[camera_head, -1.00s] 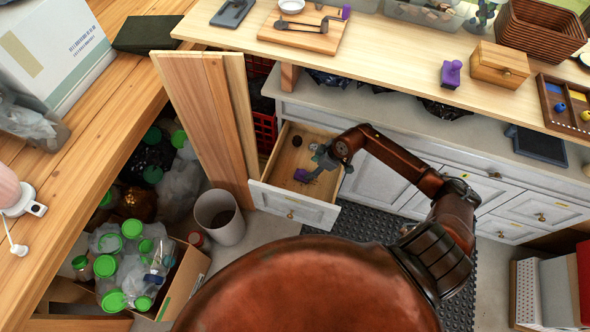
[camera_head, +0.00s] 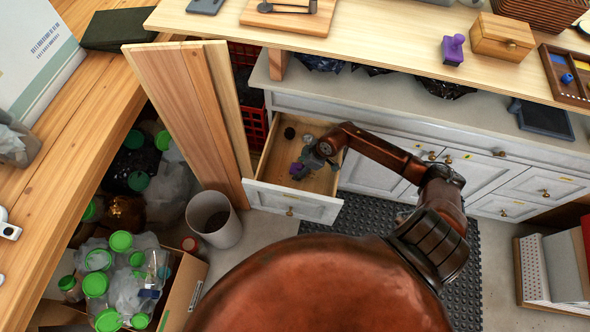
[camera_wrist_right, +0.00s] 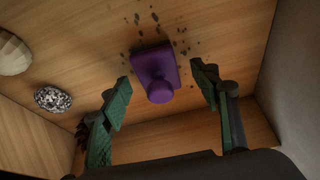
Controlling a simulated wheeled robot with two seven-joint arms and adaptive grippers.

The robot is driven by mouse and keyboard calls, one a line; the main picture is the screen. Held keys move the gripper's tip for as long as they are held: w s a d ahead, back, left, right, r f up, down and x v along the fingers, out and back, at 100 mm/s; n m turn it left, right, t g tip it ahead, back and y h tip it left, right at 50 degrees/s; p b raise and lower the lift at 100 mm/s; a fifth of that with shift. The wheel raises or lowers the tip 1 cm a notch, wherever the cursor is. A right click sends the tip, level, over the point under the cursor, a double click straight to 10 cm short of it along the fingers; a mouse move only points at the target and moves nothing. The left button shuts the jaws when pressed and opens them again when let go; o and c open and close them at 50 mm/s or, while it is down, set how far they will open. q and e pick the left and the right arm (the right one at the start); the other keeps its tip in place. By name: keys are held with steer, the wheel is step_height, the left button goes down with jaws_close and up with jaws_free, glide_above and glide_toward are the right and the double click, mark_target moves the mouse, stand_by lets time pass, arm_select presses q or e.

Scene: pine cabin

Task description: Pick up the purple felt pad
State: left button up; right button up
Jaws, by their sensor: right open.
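The purple felt pad (camera_wrist_right: 156,72) lies on the wooden floor of the open drawer (camera_head: 297,202). It has a flat block and a round knob, and dark specks lie around it. In the head view a small purple part of it (camera_head: 296,169) shows beside my right gripper. My right gripper (camera_head: 306,162) reaches into the drawer from the right. In the right wrist view its green fingers (camera_wrist_right: 163,88) are open, one on each side of the pad, with gaps to both and nothing held. My left gripper is not in view.
The drawer also holds a speckled stone (camera_wrist_right: 53,99), a pale ridged object (camera_wrist_right: 13,53) and a dark brown thing at the finger (camera_wrist_right: 82,132). Drawer walls stand close by. Another purple knobbed object (camera_head: 453,50) stands on the counter. Leaning boards (camera_head: 180,110) flank the drawer's left.

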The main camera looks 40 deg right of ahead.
steer(key=shift+w+a, duration=0.1)
steer(key=shift+w, duration=0.05)
steer(key=shift+c, duration=0.4)
steer(key=shift+s+d, duration=0.2)
steer(key=shift+d, duration=0.1)
steer(key=c, duration=0.6)
steer(key=shift+w+a, duration=0.15)
steer(key=shift+a, duration=0.05)
steer(key=c, duration=0.6)
steer(key=shift+r, duration=0.1)
